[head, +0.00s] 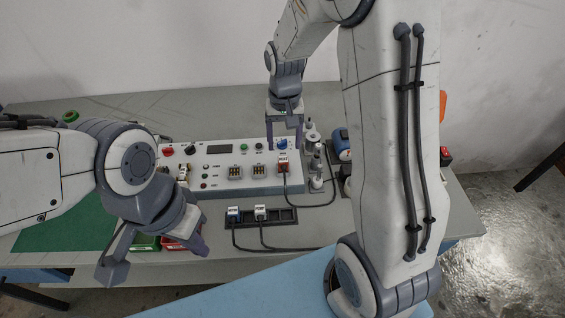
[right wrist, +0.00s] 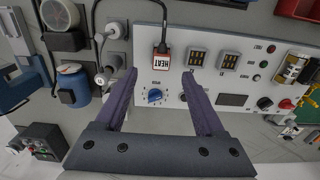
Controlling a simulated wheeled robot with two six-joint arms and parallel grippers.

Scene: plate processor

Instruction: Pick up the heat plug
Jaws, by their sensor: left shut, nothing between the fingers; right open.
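The heat plug (head: 283,162) is red with a white label and sits in the right end of the white control panel (head: 215,160). A dark cable runs from it. In the right wrist view the heat plug (right wrist: 162,58) shows just beyond and between the fingertips, its cable going up. My right gripper (head: 285,142) is open above and behind the plug in the head view; its two purple fingers (right wrist: 160,73) are apart with nothing held. My left gripper (head: 198,243) is shut and empty, in front of the panel at the left.
Bottles (head: 316,170) and a blue jar (head: 341,145) stand right of the panel. A green mat (head: 60,228) lies left.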

